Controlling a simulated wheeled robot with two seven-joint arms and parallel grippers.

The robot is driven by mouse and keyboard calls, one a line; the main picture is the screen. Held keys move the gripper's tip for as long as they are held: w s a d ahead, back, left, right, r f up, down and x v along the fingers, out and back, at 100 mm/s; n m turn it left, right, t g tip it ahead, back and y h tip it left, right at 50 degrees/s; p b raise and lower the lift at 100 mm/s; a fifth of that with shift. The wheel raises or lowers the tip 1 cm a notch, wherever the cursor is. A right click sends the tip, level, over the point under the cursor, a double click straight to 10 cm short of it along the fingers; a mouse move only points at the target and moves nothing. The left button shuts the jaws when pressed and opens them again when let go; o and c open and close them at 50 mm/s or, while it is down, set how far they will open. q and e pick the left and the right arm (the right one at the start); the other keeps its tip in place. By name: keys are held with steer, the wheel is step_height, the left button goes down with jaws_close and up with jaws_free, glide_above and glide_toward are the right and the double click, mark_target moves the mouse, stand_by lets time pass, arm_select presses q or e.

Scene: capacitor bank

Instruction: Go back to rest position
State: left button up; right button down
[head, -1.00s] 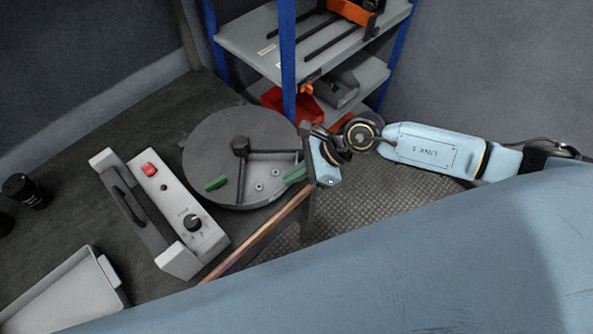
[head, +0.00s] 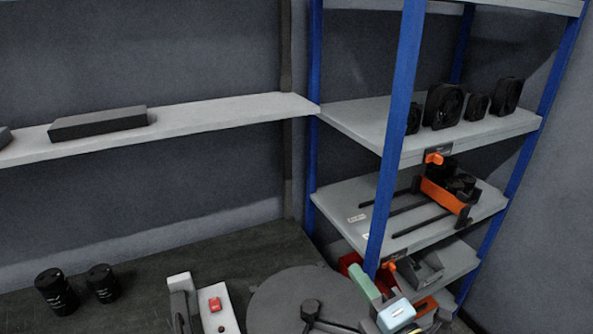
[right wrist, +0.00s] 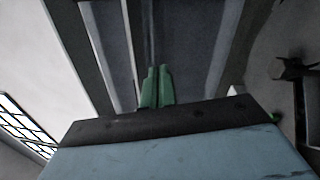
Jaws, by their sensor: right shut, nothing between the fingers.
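My right gripper (head: 359,274) shows at the bottom of the head view, in front of the blue shelf post. Its green fingers point up and left, above the right side of the round grey disc. In the right wrist view its green fingers (right wrist: 157,74) lie side by side, shut and empty. Part of my pale blue right arm shows just below it in the head view. My left gripper is in neither view.
The round grey disc (head: 290,290) and a control box with a red switch (head: 214,304) are on the dark workbench (head: 150,276). Two black cylinders (head: 103,283) stand at left. A blue-posted shelf rack (head: 396,130) stands right, and a wall shelf (head: 215,113) runs behind.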

steer(key=s+d+f+m+g+h, duration=0.65)
steer(key=d+f+m+h, duration=0.35)
steer(key=m, duration=0.7)
steer(key=s+f+m+g+y, duration=0.1)
steer(key=s+f+m+g, duration=0.25)
steer(key=s, duration=0.45)
steer(key=s+f+m+g+y, duration=0.1)
steer(key=s+f+m+g, duration=0.25)
steer(key=s, duration=0.35)
step_height(320, 180, down, 22)
steer(key=s+g, duration=0.1)
steer(key=g, duration=0.1)
steer(key=s+d+f, duration=0.2)
steer(key=s+f, duration=0.6)
steer(key=s+d+f+n+g, duration=0.1)
steer(key=s+f, duration=0.7)
steer(key=s, duration=0.1)
steer(key=shift+s+d+f, duration=0.2)
steer(key=shift+d+f, duration=0.1)
steer(key=shift+d, duration=0.05)
